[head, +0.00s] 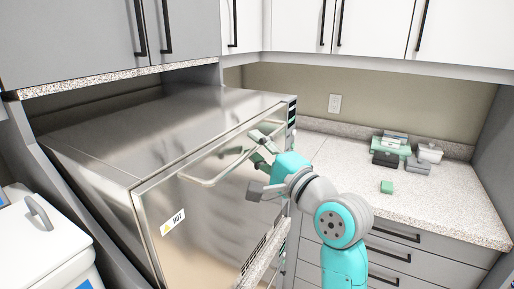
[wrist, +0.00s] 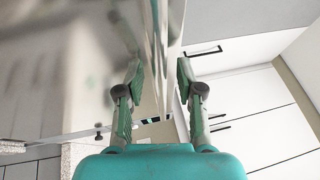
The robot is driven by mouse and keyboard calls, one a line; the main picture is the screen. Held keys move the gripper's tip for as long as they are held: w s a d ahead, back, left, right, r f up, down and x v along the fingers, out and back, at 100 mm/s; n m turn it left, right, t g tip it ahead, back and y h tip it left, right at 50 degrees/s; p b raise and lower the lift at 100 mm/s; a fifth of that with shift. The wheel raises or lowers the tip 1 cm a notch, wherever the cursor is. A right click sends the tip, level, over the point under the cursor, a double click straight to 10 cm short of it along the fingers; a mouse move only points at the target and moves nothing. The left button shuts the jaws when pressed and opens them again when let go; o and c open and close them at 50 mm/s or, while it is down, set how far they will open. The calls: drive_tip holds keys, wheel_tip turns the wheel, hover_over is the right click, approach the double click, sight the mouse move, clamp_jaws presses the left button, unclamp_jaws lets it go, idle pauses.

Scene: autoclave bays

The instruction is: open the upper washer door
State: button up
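The washer door (head: 205,215) is the shiny steel front of a large steel unit, with a "HOT" label at its lower left. It looks shut. A long bar handle (head: 210,181) runs along the door's upper part. My gripper (head: 258,163) is at the door's right half, near the handle's right part. In the wrist view my gripper (wrist: 160,66) has its two fingers apart. The reflective door (wrist: 60,60) fills the left side there, and a shiny narrow strip runs between the fingers. I cannot tell whether the fingers touch the handle.
A speckled counter (head: 450,205) on the right holds a small green block (head: 386,187) and a cluster of boxes (head: 400,150). Drawers (head: 400,262) are below it. A white lidded container (head: 40,245) stands at the lower left. Wall cabinets (head: 380,25) hang above.

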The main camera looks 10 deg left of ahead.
clamp_jaws()
drive_tip(key=shift+d, duration=0.1)
drive_tip(key=s+d+f+m+t+y, duration=0.1)
drive_tip(key=s+d+f, duration=0.1)
drive_tip(key=d, duration=0.4)
drive_tip(key=shift+s+d+t, duration=0.3)
drive_tip(key=shift+d+t, duration=0.1)
drive_tip(key=shift+o, duration=0.7)
unclamp_jaws()
drive_tip(key=shift+r, duration=0.1)
